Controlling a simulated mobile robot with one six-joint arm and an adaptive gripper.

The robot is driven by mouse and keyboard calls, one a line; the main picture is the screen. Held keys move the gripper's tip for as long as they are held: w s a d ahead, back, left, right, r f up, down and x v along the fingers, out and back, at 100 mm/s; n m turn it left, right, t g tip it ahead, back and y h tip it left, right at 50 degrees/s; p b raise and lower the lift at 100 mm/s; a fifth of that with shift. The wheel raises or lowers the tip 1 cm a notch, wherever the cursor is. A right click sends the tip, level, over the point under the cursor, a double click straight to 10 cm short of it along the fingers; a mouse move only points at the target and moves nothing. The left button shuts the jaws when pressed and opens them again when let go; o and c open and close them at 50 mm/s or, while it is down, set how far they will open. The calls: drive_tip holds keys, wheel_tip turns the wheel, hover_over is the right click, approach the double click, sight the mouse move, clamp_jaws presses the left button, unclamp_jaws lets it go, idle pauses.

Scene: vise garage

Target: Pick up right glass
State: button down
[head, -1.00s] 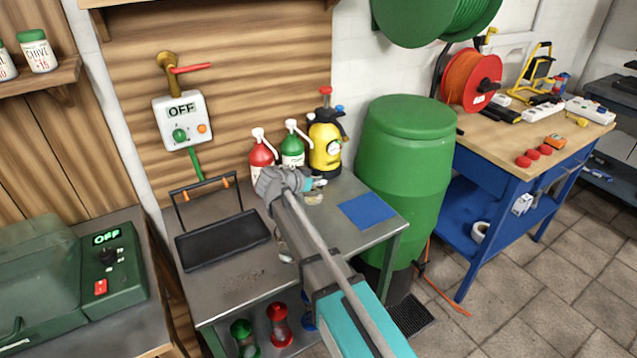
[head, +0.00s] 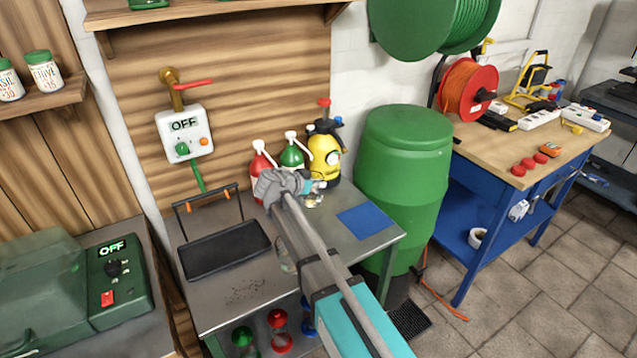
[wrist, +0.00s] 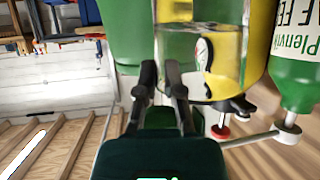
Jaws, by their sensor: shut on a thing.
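The right glass (head: 314,200) is small and clear, at the tip of my gripper (head: 318,187) above the metal bench. In the wrist view the clear glass (wrist: 200,48) shows large beyond the two dark fingers (wrist: 159,72), which are shut on it. It appears see-through, with the yellow sprayer behind it. Another clear glass (head: 285,257) stands on the bench to the left of my forearm, which partly hides it. Whether the held glass touches the bench cannot be told.
Close behind my gripper stand a red bottle (head: 259,172), a green bottle (head: 292,156) and a yellow sprayer (head: 326,155). A black tray (head: 226,249) lies left, a blue mat (head: 365,221) right. A green barrel (head: 402,190) borders the bench (head: 215,300).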

drive_tip(key=s+d+r+p, duration=0.2)
drive_tip(key=s+r+p, duration=0.6)
drive_tip(key=s, duration=0.5)
drive_tip(key=shift+r+p, duration=0.35)
drive_tip(key=shift+r, duration=0.25)
drive_tip(key=shift+s, duration=0.1)
drive_tip(key=shift+s, duration=0.1)
idle(1.1)
